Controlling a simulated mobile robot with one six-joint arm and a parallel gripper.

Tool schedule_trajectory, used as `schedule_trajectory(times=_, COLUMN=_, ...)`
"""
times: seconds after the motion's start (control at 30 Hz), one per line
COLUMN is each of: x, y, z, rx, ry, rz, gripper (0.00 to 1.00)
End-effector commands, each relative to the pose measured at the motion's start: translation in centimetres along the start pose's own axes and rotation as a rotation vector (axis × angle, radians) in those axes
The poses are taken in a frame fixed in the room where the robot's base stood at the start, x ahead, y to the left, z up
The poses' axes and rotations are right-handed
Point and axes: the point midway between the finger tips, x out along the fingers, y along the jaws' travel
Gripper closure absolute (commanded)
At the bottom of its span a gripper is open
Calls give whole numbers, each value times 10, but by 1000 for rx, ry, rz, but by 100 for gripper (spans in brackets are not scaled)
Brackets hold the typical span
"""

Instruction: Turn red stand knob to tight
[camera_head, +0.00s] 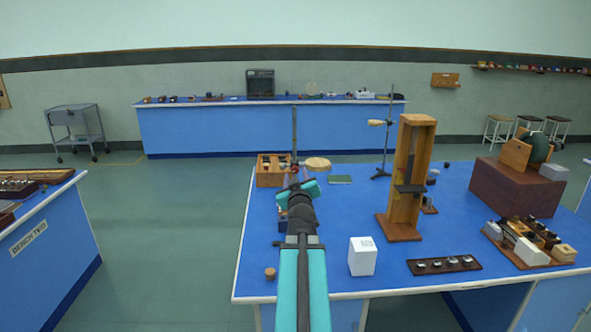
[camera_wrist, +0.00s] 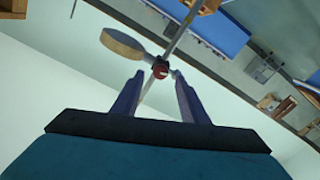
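The red knob (camera_wrist: 160,71) sits on a stand's thin metal rod (camera_wrist: 180,35), at the joint of a clamp with a round wooden piece (camera_wrist: 123,43). A small pale mark shows on its face. My gripper (camera_wrist: 157,77) is open, with its two fingertips on either side of the knob and a gap visible to each. I cannot tell whether the tips are level with the knob or short of it. In the head view the stand rod (camera_head: 294,128) and wooden piece (camera_head: 317,164) rise just beyond my gripper (camera_head: 300,187); the knob is barely visible there.
A wooden box (camera_head: 268,178) stands left of the rod. A tall wooden frame (camera_head: 409,180), a white block (camera_head: 362,257) and a second stand (camera_head: 391,130) are to the right on the blue bench (camera_head: 330,215). Clear floor lies left of the bench.

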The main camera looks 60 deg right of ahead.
Motion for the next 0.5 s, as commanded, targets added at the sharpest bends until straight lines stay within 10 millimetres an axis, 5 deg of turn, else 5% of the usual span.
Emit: schedule_trajectory(times=0.5, x=28, y=0, z=0, rx=1, ry=0, rz=0, gripper=60)
